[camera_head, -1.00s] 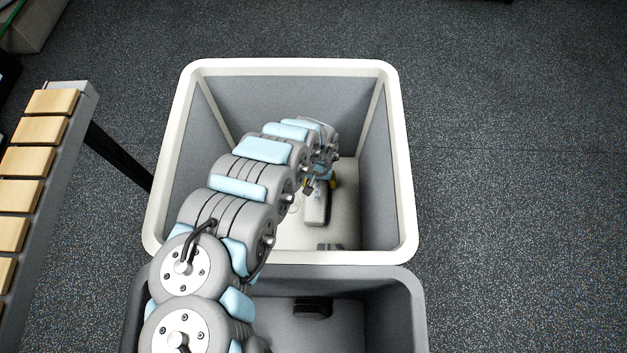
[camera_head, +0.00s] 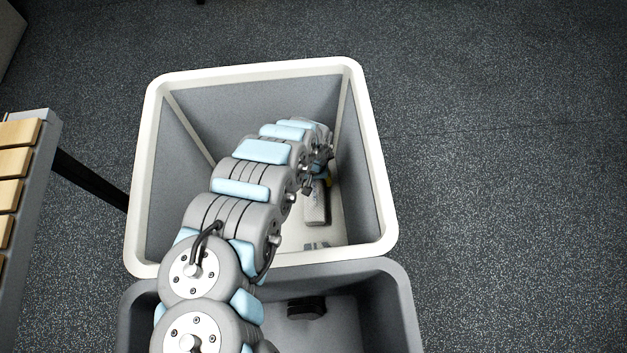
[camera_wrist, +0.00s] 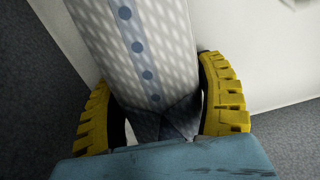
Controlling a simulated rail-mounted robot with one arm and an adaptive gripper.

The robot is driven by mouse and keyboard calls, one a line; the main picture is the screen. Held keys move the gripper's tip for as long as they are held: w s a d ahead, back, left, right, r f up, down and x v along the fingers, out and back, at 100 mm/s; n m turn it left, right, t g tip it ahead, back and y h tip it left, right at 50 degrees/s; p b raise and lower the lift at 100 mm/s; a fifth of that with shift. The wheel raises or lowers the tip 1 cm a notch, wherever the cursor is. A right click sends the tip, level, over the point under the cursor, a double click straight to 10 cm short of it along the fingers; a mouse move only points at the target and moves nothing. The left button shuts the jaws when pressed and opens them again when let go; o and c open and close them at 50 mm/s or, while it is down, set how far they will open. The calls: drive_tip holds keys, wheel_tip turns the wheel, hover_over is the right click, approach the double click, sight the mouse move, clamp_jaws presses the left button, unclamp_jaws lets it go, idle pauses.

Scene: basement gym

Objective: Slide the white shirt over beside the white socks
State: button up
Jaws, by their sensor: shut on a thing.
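A pale, folded cloth bundle with a grey-white pattern and a row of blue dots, which I take as the white shirt (camera_wrist: 140,55), fills the middle of the wrist view. My gripper (camera_wrist: 155,118) is shut on its near end, with one yellow finger on each side. In the head view the shirt (camera_head: 316,207) lies on the floor of the white-rimmed bin, near its right wall. There my gripper is mostly hidden by my arm. A small greyish item (camera_head: 317,245) lies at the bin's near edge; I cannot tell whether it is the white socks.
The white-rimmed bin (camera_head: 378,190) has high walls around my arm. A grey bin (camera_head: 400,310) stands in front of it with a dark item (camera_head: 306,308) inside. A slatted wooden bench (camera_head: 20,165) is at the left. Open floor lies to the right.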

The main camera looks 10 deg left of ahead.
drive_tip(key=o, duration=1.2)
drive_tip(key=shift+o, duration=0.2)
drive_tip(key=shift+w+a+r, duration=0.1)
drive_tip(key=shift+r, duration=5.9)
